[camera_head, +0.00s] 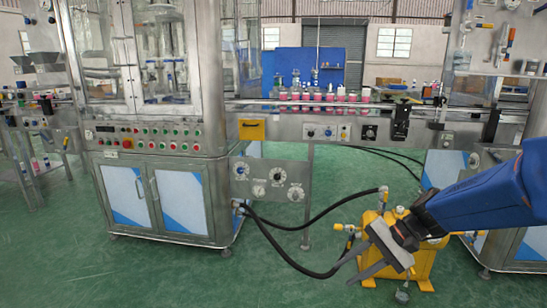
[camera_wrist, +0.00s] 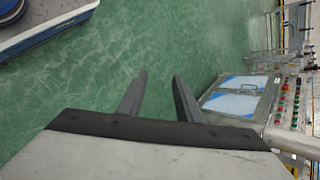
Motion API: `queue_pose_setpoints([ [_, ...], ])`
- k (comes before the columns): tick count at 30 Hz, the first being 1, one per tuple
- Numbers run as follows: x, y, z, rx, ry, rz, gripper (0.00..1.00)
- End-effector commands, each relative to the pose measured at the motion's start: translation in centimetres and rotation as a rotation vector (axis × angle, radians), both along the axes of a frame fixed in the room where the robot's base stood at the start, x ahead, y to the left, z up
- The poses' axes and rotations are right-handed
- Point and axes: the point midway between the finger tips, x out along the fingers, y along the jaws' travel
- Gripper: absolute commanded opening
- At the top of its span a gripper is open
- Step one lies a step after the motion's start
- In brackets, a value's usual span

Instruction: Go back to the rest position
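My gripper (camera_head: 352,272) is at the lower right of the head view, in the air in front of a yellow machine unit. In the wrist view my gripper (camera_wrist: 159,78) shows two grey fingers apart, with only green floor between them. It is open and empty, and touches nothing that I can see. My blue arm reaches in from the right edge of the head view.
A steel machine cabinet (camera_head: 160,200) with buttons stands at left. A conveyor (camera_head: 275,125) carries several pink-based bottles (camera_head: 325,96). The yellow unit (camera_head: 378,233) and black hoses (camera_head: 300,228) are close to my gripper. Green floor (camera_head: 180,275) in front is clear.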

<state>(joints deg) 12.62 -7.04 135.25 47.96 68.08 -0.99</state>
Motion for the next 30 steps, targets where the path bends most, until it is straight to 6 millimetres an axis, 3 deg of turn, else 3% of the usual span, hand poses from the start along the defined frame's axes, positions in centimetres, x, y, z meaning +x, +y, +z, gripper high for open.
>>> queue_pose_setpoints([
  [6,-5.1,-0.6,0.8,-0.188,-0.105,0.124,0.32],
  [15,-10.8,-3.0,1.5,-0.45,-0.263,0.27,0.32],
  [24,-15.1,-6.4,2.5,-0.708,-0.439,0.389,0.32],
  [30,-16.7,-8.2,3.2,-0.834,-0.53,0.436,0.32],
])
